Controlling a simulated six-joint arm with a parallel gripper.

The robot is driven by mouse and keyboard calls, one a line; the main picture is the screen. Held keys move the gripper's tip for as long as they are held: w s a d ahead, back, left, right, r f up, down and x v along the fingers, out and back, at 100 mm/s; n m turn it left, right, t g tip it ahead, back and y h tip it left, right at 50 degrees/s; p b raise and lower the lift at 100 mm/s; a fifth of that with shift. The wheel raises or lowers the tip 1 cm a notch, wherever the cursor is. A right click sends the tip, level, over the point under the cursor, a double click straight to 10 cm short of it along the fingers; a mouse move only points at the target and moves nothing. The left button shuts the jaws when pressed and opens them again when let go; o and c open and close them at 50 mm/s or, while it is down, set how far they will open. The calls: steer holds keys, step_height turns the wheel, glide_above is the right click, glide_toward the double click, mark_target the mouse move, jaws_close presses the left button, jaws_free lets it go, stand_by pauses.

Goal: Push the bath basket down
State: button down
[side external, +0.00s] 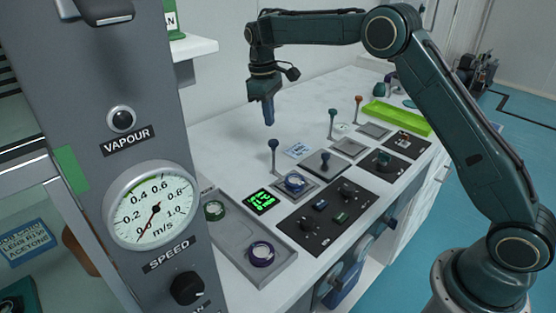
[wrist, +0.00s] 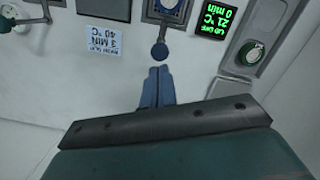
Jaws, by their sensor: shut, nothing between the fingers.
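The bath (side external: 318,187) is a square well in the bench top with a blue-rimmed round piece (side external: 294,183) at it. A thin upright rod with a dark blue knob (side external: 273,144) rises at its back left; this looks like the basket's handle. The knob also shows in the wrist view (wrist: 160,51), just beyond my fingertips. My gripper (side external: 268,121) points down, its blue fingers shut and empty. In the side view its tips are above the knob, with a gap. In the wrist view the fingers (wrist: 157,72) are together and the bath shows only partly at the top edge.
A green display (side external: 262,199) and a grey tray (side external: 235,249) with round-lidded pieces are at the front left. A card (side external: 297,150) reads 3 MIN 40 °C. Teal (side external: 333,112) and orange (side external: 358,99) knobbed rods stand farther back. Black control panels (side external: 327,215) line the right edge.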

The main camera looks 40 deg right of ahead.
mark_target(270, 140)
steer(key=shift+s+f, duration=0.15)
steer(key=shift+f, duration=1.1)
steer(key=shift+s+f, duration=0.1)
steer(key=shift+f, duration=1.1)
steer(key=shift+d+f, duration=0.1)
steer(key=shift+f, duration=2.75)
steer(key=shift+w+a+r, duration=0.25)
steer(key=shift+w+a, duration=0.1)
steer(key=shift+w, duration=0.35)
steer(key=shift+w+a+r, duration=0.25)
steer(key=shift+w+a, duration=0.05)
steer(key=shift+w, duration=0.4)
steer(key=shift+r, duration=0.15)
